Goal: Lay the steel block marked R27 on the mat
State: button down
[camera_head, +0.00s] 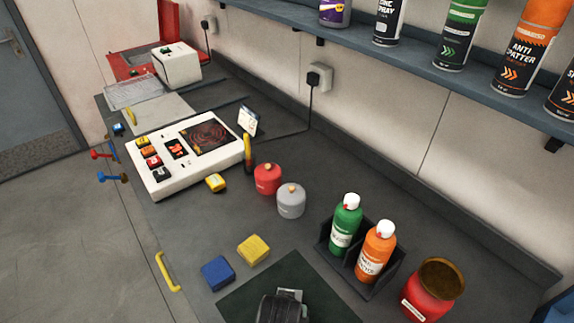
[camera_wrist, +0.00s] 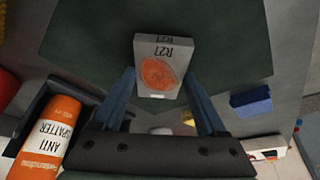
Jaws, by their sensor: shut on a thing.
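The steel block marked R27 (camera_wrist: 163,50) is pale grey, with an orange-brown round patch on its face and upside-down lettering in the wrist view. My gripper (camera_wrist: 162,88) is shut on it, one blue finger on each side. The block is over the dark green mat (camera_wrist: 80,40), which surrounds it in that view. I cannot tell whether it touches the mat. In the head view the mat (camera_head: 240,301) lies at the bottom edge, partly cut off. My gripper (camera_head: 285,305) is over it there and hides most of the block.
A blue block (camera_head: 218,273) and a yellow block (camera_head: 253,249) lie beyond the mat. A black holder (camera_head: 325,250) with green and orange bottles stands right of it, near a red jar (camera_head: 429,290). A white control panel (camera_head: 185,150) and two small canisters stand farther back.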

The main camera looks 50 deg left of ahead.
jog(key=shift+w+a+f, duration=0.1)
jog(key=shift+f, duration=0.2)
grip_release()
jog(key=shift+f, duration=0.15)
jog(key=v, duration=1.2)
